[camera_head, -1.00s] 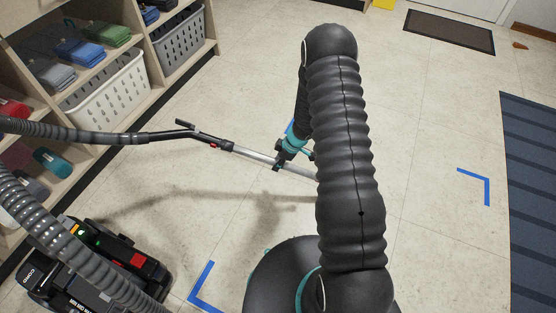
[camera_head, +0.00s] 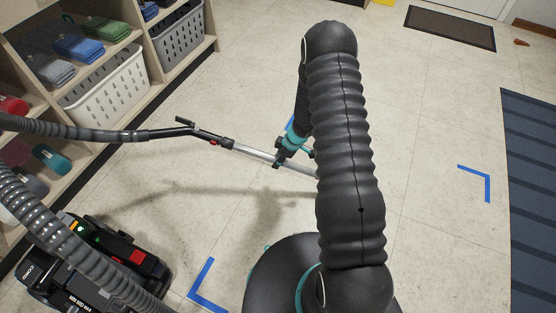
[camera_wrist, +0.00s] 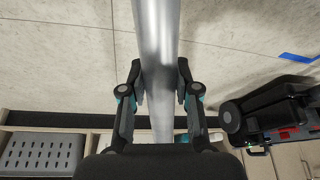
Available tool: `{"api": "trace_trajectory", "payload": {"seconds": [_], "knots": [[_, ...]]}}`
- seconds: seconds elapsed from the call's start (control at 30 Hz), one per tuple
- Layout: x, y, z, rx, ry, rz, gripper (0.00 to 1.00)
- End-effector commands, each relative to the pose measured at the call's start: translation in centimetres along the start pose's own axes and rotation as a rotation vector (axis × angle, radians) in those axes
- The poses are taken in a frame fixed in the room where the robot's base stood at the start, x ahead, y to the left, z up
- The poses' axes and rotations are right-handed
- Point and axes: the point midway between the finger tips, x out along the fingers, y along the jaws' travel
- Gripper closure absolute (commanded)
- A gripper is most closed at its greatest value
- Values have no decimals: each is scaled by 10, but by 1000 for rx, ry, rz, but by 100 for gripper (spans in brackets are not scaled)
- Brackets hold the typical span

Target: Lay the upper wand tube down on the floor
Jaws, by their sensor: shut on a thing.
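The upper wand tube (camera_head: 252,152) is a silver metal tube with a black handle (camera_head: 186,128) at its left end, joined to a grey ribbed hose (camera_head: 75,132). My gripper (camera_head: 280,160) is shut on the tube, and the tube is held above the floor, with a shadow below it. In the wrist view the tube (camera_wrist: 157,45) runs between the two fingers of my gripper (camera_wrist: 160,82). The tube's right end is hidden behind my arm in the head view.
A black vacuum body (camera_head: 100,260) stands at lower left; it also shows in the wrist view (camera_wrist: 275,118). Shelves with a white basket (camera_head: 105,90) and a grey basket (camera_head: 180,42) line the left. Blue tape corners (camera_head: 478,180) mark open floor. A striped mat (camera_head: 530,190) lies at right.

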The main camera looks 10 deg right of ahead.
Motion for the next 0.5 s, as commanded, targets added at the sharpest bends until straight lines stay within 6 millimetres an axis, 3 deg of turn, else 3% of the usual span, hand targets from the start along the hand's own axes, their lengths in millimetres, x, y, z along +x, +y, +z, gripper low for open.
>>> {"api": "trace_trajectory", "payload": {"seconds": [0.5], "knots": [[4,1,1,0,1,1,100]]}}
